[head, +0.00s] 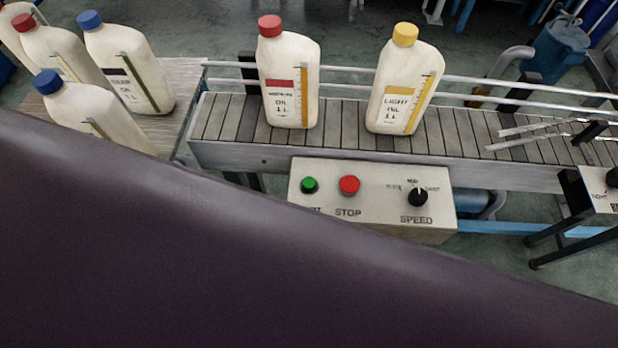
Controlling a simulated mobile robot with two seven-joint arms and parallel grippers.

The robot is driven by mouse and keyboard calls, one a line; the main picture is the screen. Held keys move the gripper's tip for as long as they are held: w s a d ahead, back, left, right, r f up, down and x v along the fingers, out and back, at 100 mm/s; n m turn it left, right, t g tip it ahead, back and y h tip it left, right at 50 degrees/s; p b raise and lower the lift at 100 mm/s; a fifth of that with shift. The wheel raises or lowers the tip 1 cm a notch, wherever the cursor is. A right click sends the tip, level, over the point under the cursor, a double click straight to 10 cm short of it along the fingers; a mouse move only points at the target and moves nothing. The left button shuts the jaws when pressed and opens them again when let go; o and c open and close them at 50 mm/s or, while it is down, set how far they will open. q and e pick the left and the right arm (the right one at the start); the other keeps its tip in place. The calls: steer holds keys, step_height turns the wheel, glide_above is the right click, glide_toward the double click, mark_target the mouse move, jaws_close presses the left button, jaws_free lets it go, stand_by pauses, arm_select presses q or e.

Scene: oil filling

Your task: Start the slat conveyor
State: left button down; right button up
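The slat conveyor (345,140) runs from the middle of the view to the right edge. Its control box (375,177) is on the near side, with a green start button (309,185), a red stop button (349,185) and a black speed knob (418,197). The start label is partly covered by a large dark surface across the foreground. A white oil bottle with a red cap (291,75) and one with a yellow cap (404,82) stand upright on the slats. Neither of my grippers shows.
Several more bottles with red or blue caps (128,65) stand on a table (180,75) at the left end of the conveyor. Metal guide rails (460,82) run along the far side. Another small panel (600,190) is at the right edge. The dark surface hides the lower view.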

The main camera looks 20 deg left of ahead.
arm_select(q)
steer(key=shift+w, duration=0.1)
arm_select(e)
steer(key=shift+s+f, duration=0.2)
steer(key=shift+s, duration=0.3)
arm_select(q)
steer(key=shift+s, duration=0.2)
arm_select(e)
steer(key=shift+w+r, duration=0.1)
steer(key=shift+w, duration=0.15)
